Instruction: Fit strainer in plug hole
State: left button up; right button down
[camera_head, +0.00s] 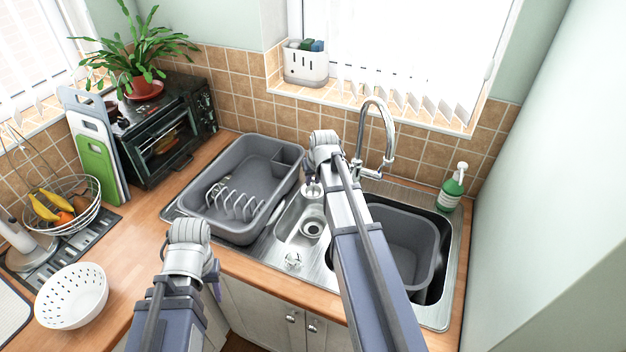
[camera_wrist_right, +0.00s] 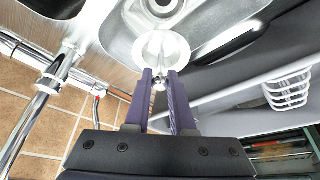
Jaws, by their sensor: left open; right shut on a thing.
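The strainer (camera_wrist_right: 160,50), a pale round metal piece, is pinched between the purple fingertips of my right gripper (camera_wrist_right: 161,78). In the head view the strainer (camera_head: 312,189) hangs just beyond the small basin's plug hole (camera_head: 312,228), apart from it. In the right wrist view a dark round plug hole (camera_wrist_right: 163,4) is partly cut off at the top edge, above the strainer. My left gripper (camera_head: 216,288) is low at the worktop's front edge, away from the sink; it is open, with its fingers mostly hidden behind its wrist.
A small metal piece (camera_head: 292,260) lies on the sink's front rim. The tap (camera_head: 388,130) rises behind my right wrist. A grey dish rack tub (camera_head: 250,185) stands left of the basin, a grey bowl (camera_head: 410,240) sits in the right basin, and a soap bottle (camera_head: 451,190) stands at right.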

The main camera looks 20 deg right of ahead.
jog(key=shift+s+d+f, duration=0.1)
jog(key=shift+s+f, duration=0.05)
jog(key=shift+f, duration=0.1)
jog(key=shift+f+b, duration=0.25)
jog(key=shift+b, duration=0.15)
notch_tip(320, 180, down, 9)
jog(key=b, duration=0.8)
jog(key=shift+r+b, duration=0.2)
jog(key=shift+b, duration=0.15)
jog(key=shift+f, duration=0.1)
notch_tip(320, 180, down, 9)
jog(key=b, duration=0.8)
jog(key=shift+b, duration=0.4)
jog(key=shift+r, duration=0.2)
jog(key=c, duration=0.7)
grip_release()
jog(key=shift+r, duration=0.1)
